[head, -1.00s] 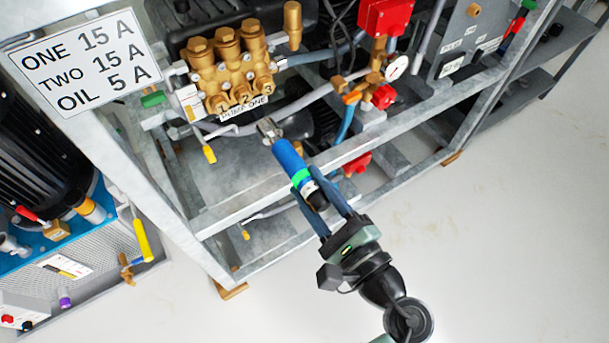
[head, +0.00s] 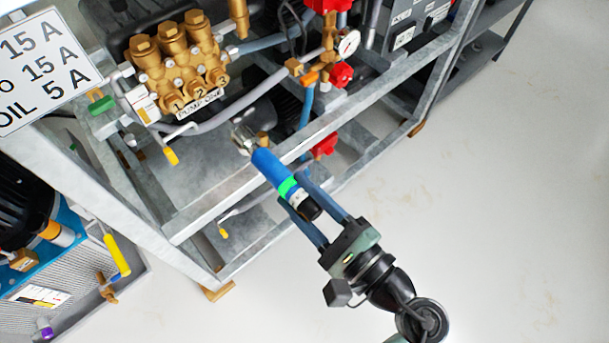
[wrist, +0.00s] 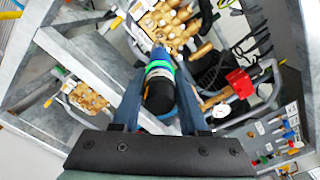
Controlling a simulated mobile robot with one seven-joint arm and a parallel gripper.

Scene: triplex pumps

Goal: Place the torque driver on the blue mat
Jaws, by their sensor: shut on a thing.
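My gripper (head: 302,209) is shut on the torque driver (head: 271,172), a blue tool with a green band, a black end and a metal head. The driver is held in the air in front of the metal frame, its metal head pointing up and left toward the pump. In the wrist view the torque driver (wrist: 159,88) sits between the two blue fingers of my gripper (wrist: 160,105), black end nearest the camera. A blue surface (head: 70,222) shows at the left edge; I cannot tell whether it is the blue mat.
The grey metal frame (head: 205,215) stands close by, with the brass pump (head: 176,62), red-handled valves (head: 323,145) and a gauge (head: 348,43). A yellow-handled valve (head: 117,255) is at lower left. The pale floor (head: 500,200) at right is clear.

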